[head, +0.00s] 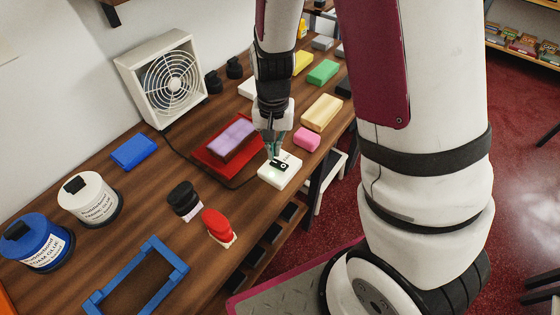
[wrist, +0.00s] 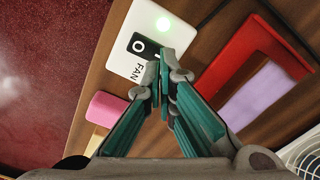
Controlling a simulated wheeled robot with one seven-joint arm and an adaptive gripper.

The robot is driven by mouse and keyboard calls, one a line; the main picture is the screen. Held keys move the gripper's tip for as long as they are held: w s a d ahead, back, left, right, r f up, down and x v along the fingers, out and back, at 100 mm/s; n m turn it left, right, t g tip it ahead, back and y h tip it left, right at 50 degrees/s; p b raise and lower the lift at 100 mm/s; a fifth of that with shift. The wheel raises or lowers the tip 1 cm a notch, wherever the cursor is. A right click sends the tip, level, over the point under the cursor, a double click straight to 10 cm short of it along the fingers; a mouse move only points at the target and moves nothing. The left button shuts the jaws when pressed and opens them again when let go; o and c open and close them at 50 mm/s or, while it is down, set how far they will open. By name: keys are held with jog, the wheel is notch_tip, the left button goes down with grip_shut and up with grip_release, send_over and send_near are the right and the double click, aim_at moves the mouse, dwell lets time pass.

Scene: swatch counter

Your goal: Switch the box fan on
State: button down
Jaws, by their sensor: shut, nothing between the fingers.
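The white box fan (head: 172,82) stands against the wall at the back left of the counter. Its switch box (head: 281,172) is a small white block at the counter's front edge, joined to a dark cable. In the wrist view the switch box (wrist: 146,50) shows the word FAN, a black rocker (wrist: 143,45) with an O mark and a glowing green light (wrist: 163,24). My gripper (head: 273,156) is shut and empty, pointing down with its tips at the rocker's end away from the O. The tips hide that end; I cannot tell whether they touch it.
A red tray (head: 212,163) with a lilac block (head: 232,138) lies just left of my gripper. A pink block (head: 307,139) is close on the right. Black (head: 184,199) and red (head: 218,226) stamp-like things stand left along the counter, near a blue frame (head: 172,255).

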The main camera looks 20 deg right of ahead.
jog(key=shift+r+p, duration=1.25)
jog(key=shift+r, duration=0.7)
jog(key=s+r+n+t, duration=0.1)
jog(key=s+r+n, duration=0.15)
jog(key=r, duration=0.65)
jog(key=s+r+n+t, duration=0.15)
jog(key=s+r, duration=0.25)
jog(key=r, duration=0.4)
jog(key=s+r+n+t, duration=0.2)
jog(key=s+r, duration=0.6)
jog(key=s, duration=0.3)
jog(key=shift+s+d+r+t, duration=0.2)
jog(key=shift+s+d+t, duration=0.1)
jog(key=shift+d+t, duration=0.1)
